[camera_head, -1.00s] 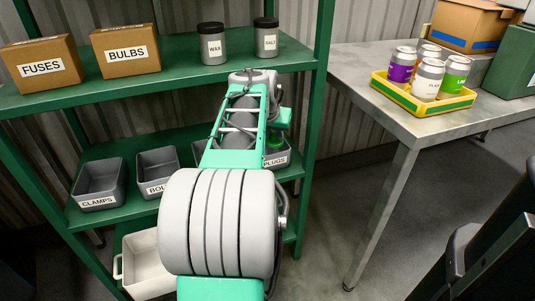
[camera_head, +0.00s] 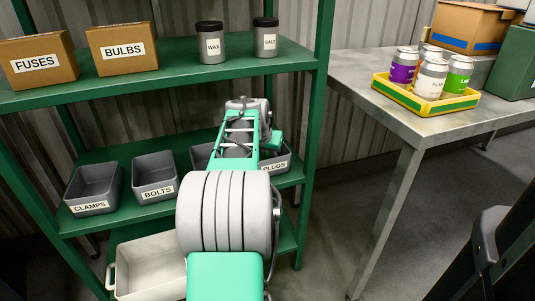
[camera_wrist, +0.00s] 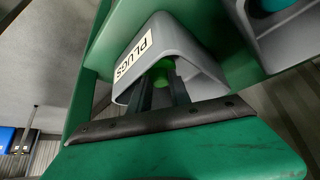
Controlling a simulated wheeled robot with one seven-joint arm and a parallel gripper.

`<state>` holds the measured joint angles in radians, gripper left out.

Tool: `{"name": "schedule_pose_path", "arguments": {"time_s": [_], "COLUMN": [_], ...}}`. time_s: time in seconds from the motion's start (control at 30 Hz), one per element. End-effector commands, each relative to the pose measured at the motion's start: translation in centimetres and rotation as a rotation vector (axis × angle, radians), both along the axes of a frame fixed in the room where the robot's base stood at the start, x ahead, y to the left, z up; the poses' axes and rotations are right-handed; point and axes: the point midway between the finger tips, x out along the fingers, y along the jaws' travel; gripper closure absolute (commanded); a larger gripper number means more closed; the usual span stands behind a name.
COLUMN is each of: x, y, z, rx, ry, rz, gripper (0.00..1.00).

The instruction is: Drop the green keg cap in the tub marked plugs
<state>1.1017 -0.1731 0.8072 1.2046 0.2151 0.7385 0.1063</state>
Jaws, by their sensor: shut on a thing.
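The green keg cap (camera_wrist: 163,66) shows between the dark fingers of my gripper (camera_wrist: 164,80) in the wrist view. My gripper is shut on it, with the cap at the mouth of the grey tub marked PLUGS (camera_wrist: 185,48). I cannot tell whether the cap touches the tub's floor. In the head view, the PLUGS tub (camera_head: 284,165) sits at the right end of the middle shelf, partly covered by my arm. My gripper and the cap are hidden there.
Grey tubs marked CLAMPS (camera_head: 92,205) and BOLTS (camera_head: 158,192) stand to the left on the same shelf. The upper green shelf (camera_head: 180,76) lies above, with boxes and jars. A shelf post (camera_head: 312,130) stands close on the right.

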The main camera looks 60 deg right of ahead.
Motion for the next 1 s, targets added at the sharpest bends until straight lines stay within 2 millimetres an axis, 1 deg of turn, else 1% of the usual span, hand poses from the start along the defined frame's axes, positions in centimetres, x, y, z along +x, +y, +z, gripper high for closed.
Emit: {"name": "schedule_pose_path", "arguments": {"time_s": [0.23,0.37,0.4,0.5,0.73,0.87,0.97,1.0], "x": [0.0,0.0,0.0,0.0,0.0,0.0,-0.1,-0.2], "y": [0.0,0.0,0.0,0.0,0.0,0.0,1.0,1.6], "z": [-0.9,-1.0,-1.0,-1.0,-0.9,0.5,2.4,3.4], "rx": [0.001,0.0,0.0,0.001,0.0,-0.001,-0.004,-0.003], "ry": [0.0,0.0,0.0,0.0,0.0,-0.001,-0.002,-0.002], "rz": [0.0,0.0,0.0,0.0,0.0,0.001,0.001,0.001], "gripper": [1.0,1.0,0.75,0.67,0.67,0.67,0.67,0.67]}}
